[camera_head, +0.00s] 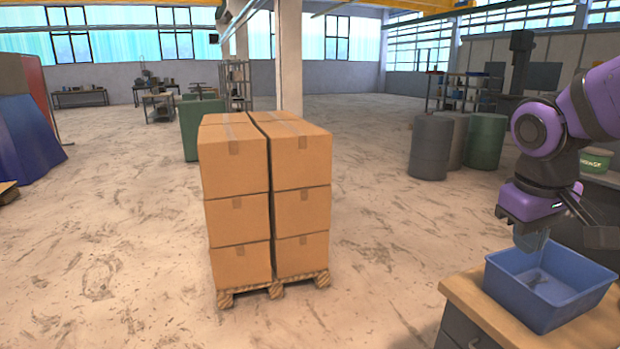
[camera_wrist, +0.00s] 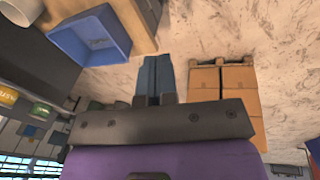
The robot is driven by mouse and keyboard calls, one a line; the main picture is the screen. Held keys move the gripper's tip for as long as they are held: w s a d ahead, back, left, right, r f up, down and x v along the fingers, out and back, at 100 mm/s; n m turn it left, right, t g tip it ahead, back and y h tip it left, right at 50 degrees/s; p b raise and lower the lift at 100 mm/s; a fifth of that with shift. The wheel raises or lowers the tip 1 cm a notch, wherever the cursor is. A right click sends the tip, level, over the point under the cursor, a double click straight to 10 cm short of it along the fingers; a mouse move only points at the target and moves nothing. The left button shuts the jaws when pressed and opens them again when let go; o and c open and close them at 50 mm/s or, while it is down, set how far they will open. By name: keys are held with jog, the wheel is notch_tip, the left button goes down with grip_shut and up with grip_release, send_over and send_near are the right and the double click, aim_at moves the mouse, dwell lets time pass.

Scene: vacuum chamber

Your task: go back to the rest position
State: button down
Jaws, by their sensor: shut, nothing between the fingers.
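My gripper (camera_head: 531,240) hangs at the end of my purple arm at the right of the head view, over or close above the blue bin (camera_head: 505,288). In the wrist view my gripper's two blue fingers (camera_wrist: 157,64) lie side by side, shut, with nothing seen between them. The blue bin also shows in the wrist view (camera_wrist: 68,42), to the left of the fingers.
The bin stands on a wood-topped workbench (camera_head: 462,290). Stacked cardboard boxes (camera_head: 235,160) stand on a pallet (camera_head: 274,290) mid-floor. Several drums (camera_head: 431,147) and a shelf (camera_head: 462,95) stand behind my arm. A green container (camera_head: 595,160) sits at the right. Floor between boxes and bench is clear.

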jog(key=s+a+r+m+t+y, duration=0.2)
jog(key=s+r+t, duration=0.2)
jog(key=s, duration=0.6)
jog(key=shift+s+a+r, duration=0.15)
jog(key=shift+r, duration=0.2)
jog(key=c, duration=1.8)
grip_release()
